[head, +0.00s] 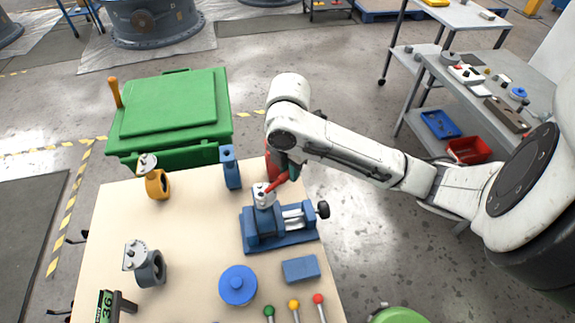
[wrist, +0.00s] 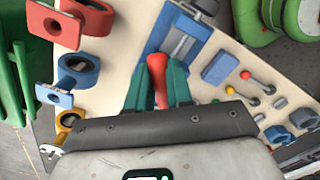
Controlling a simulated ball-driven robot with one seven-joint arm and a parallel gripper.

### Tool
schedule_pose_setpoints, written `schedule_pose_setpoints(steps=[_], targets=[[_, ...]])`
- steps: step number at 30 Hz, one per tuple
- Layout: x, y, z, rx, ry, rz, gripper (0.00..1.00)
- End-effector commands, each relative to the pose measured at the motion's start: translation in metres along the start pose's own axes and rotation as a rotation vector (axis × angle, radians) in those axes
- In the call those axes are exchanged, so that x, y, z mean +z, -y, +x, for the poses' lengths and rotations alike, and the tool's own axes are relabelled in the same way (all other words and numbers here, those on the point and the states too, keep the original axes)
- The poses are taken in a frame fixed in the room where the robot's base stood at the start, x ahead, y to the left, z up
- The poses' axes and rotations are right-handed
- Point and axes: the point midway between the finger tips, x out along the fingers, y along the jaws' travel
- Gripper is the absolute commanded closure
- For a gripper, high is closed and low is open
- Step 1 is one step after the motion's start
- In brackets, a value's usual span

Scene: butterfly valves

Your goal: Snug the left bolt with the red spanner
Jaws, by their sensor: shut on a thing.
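The red spanner (head: 277,185) slants down from my gripper (head: 290,172) in the head view, its lower end at the pale top of the piece held in the blue vise (head: 280,240). I cannot tell whether its head is around a bolt or only beside one. In the wrist view the spanner (wrist: 157,72) lies between the two teal fingers of my gripper (wrist: 158,85), which are shut on it. The vise (wrist: 180,38) also shows there, just beyond the fingers. The left bolt is too small or hidden to make out in either view.
On the bench (head: 195,235) stand a yellow valve (head: 157,185), a blue valve (head: 231,170) and a grey valve (head: 150,268). A red valve (wrist: 60,28) is close to the vise. A blue disc (head: 237,286), a blue block (head: 300,269) and coloured levers lie in front.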

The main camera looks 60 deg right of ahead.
Motion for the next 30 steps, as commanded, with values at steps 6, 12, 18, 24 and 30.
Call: schedule_pose_setpoints(steps=[6, 12, 18, 24, 30], targets=[[0.001, 0.007, -0.001, -0.002, -0.001, 0.069, 1.0], [0.001, 0.011, -0.001, -0.002, -0.001, 0.105, 1.0], [0.0, 0.018, -0.001, -0.004, -0.001, 0.171, 1.0], [0.0, 0.021, -0.001, -0.005, -0.001, 0.203, 1.0], [-0.001, 0.028, -0.001, -0.006, -0.001, 0.27, 1.0]])
